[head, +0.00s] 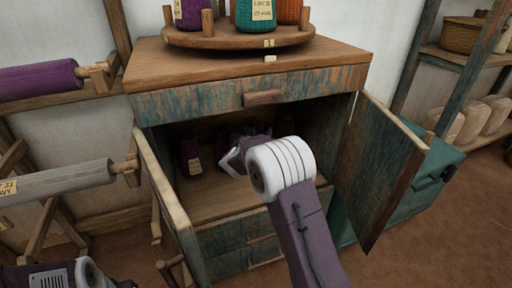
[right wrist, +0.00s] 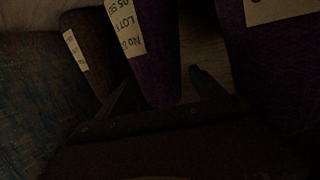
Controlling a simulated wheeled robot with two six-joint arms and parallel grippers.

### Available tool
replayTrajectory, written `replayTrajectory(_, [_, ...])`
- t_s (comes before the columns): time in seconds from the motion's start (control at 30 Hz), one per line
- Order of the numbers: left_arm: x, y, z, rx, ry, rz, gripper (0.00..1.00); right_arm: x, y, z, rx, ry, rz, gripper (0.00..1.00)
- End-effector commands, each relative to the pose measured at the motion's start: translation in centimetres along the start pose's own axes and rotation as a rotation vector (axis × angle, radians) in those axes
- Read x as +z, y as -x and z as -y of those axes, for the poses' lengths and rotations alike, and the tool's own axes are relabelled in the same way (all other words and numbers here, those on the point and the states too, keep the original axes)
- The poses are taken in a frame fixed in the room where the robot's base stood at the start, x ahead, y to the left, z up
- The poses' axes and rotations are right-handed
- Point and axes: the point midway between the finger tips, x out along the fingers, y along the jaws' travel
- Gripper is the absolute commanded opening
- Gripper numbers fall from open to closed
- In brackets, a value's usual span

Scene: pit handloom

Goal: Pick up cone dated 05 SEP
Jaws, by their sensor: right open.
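In the right wrist view, a dark purple cone (right wrist: 158,50) stands in dim light. Its cream label (right wrist: 126,26) reads "05 SE", cut off at the edge, with "LOT" and "No" below. My right gripper (right wrist: 158,80) is open, with one finger on each side of the cone's near part; I cannot tell whether they touch it. In the head view, my right gripper (head: 238,158) reaches into the open cabinet, mostly hidden by my wrist. A purple cone with a label (head: 192,157) stands left of it inside.
In the wrist view, a brown cone (right wrist: 88,55) stands left and another purple cone (right wrist: 275,85) right, both close. In the head view, open doors flank the cabinet: left (head: 166,195), right (head: 376,170). A round wooden stand (head: 230,38) with several cones is on top.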

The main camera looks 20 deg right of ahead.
Motion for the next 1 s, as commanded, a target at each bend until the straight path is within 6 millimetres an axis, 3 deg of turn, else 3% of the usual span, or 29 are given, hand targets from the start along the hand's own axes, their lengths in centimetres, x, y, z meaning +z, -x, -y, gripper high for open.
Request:
replayTrajectory(0.03, [0.2,-2.0,0.0,0.000,0.000,0.001,0.36,1.1,-1.2,0.0,0.002,-0.003,-0.003,0.80])
replayTrajectory(0.1, [0.3,-2.7,0.1,0.000,0.000,0.001,0.36,1.0,-2.4,0.0,0.002,-0.003,-0.002,0.80])
replayTrajectory(0.23, [0.3,-3.0,0.1,0.000,0.000,0.001,0.36,0.5,-3.8,0.0,0.001,-0.002,-0.001,0.80])
replayTrajectory(0.47, [0.3,-2.8,0.1,0.000,0.000,0.001,0.36,0.3,-3.9,0.1,-0.002,0.001,0.001,0.80])
replayTrajectory(0.73, [0.3,-2.8,0.1,0.000,0.000,0.001,0.36,0.3,-3.9,0.1,-0.001,0.000,0.000,0.05])
replayTrajectory(0.77, [0.3,-2.8,0.1,0.000,0.000,0.001,0.36,0.3,-3.9,0.1,-0.001,0.000,0.000,0.00])
replayTrajectory(1.0, [0.3,-2.8,0.1,0.000,0.000,0.001,0.36,0.2,-3.9,0.1,-0.001,0.000,-0.001,0.00])
